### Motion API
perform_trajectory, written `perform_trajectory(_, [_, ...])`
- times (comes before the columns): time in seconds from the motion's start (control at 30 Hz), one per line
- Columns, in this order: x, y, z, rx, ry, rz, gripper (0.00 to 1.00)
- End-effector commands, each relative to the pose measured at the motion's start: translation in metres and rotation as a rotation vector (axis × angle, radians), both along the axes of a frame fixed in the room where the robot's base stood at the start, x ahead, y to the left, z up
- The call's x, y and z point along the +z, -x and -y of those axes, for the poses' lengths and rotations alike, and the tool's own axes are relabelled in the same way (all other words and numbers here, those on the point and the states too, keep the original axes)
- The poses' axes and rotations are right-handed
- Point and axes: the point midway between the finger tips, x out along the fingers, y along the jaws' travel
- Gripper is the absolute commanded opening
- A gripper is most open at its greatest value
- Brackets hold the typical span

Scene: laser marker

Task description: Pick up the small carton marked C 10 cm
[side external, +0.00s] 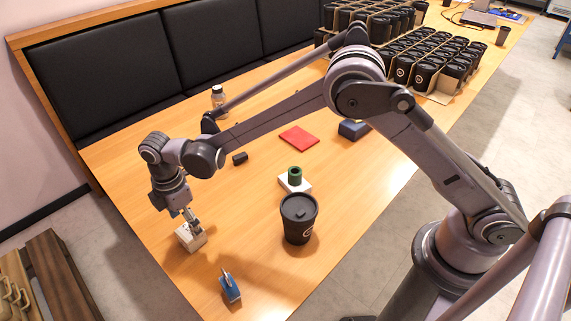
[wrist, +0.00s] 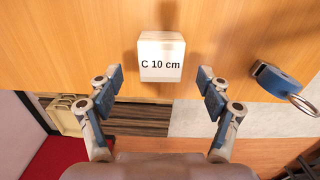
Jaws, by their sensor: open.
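The small white carton marked C 10 cm (wrist: 161,58) stands on the wooden table near its edge. In the side external view the carton (side external: 191,237) is partly hidden by my gripper (side external: 190,221). In the wrist view my gripper (wrist: 161,90) is open, its two blue-padded fingers spread apart. The carton shows between and a little beyond the fingertips. I see no finger clearly touching it.
A blue item with a metal ring (wrist: 283,84) lies to the right of the carton; it also shows in the side view (side external: 229,286). A black lidded cup (side external: 298,220) stands farther right. A green roll (side external: 295,176) sits behind that cup. Cartons of black cups (side external: 425,75) fill the far end.

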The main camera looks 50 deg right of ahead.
Motion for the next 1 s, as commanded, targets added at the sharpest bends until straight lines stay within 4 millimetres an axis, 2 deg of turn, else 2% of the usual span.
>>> perform_trajectory(0.1, [-0.018,0.001,0.001,-0.001,0.000,0.000,0.78])
perform_trajectory(0.3, [-0.041,0.001,0.001,-0.001,0.000,0.000,0.78])
perform_trajectory(0.6, [-0.045,0.001,0.001,-0.001,0.000,0.000,0.78])
perform_trajectory(0.67, [-0.045,0.001,0.001,-0.001,0.000,0.000,0.64])
perform_trajectory(0.8, [-0.045,0.001,0.001,-0.001,0.000,0.000,0.23])
perform_trajectory(0.83, [-0.045,0.001,0.001,-0.001,0.000,0.000,0.18])
perform_trajectory(1.0, [-0.045,0.001,0.001,-0.001,0.000,0.000,0.18])
